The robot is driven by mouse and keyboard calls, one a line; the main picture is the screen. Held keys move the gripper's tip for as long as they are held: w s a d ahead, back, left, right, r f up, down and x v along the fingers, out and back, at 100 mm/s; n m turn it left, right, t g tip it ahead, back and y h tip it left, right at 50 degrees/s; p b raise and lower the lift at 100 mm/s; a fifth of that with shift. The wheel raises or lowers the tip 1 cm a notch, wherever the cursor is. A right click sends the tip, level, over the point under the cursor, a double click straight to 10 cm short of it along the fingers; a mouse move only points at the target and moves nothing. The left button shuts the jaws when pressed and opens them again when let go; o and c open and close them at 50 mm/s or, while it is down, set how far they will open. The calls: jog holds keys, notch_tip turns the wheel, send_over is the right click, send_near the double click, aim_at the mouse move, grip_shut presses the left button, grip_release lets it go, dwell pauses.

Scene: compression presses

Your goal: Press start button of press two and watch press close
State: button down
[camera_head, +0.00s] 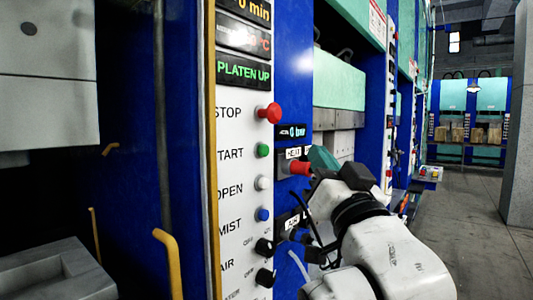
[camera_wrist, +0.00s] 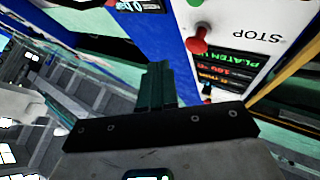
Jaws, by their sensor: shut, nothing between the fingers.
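A white control panel (camera_head: 237,190) faces me, with a green button (camera_head: 263,150) beside the partly hidden label "START". The red STOP button (camera_head: 270,113) is above it, and the display (camera_head: 243,72) reads "PLATEN UP". No press number shows, so I cannot tell whether this is press two. My gripper (camera_head: 322,158) is shut and empty, to the right of the green button and apart from it. In the wrist view its teal fingers (camera_wrist: 157,80) are together, and the panel appears upside down with a red STOP button (camera_wrist: 197,44).
White, blue and black knobs sit below START. A red knob (camera_head: 299,168) on the blue side is close to my fingers. Yellow handles (camera_head: 167,262) stand left of the panel. A dark press opening lies at left; a grey floor aisle (camera_head: 465,215) is clear at right.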

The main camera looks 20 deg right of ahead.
aim_at(264, 150)
jog(key=w+a+b, duration=0.1)
jog(key=w+a, duration=0.3)
jog(key=w, duration=0.1)
jog(key=shift+w+a+b, duration=0.15)
jog(key=shift+w+b, duration=0.2)
jog(key=shift+w, duration=0.05)
jog(key=shift+w+a, duration=0.1)
jog(key=shift+w, duration=0.05)
dwell(1.8)
jog(key=shift+w+a, duration=0.15)
jog(key=shift+w, duration=0.05)
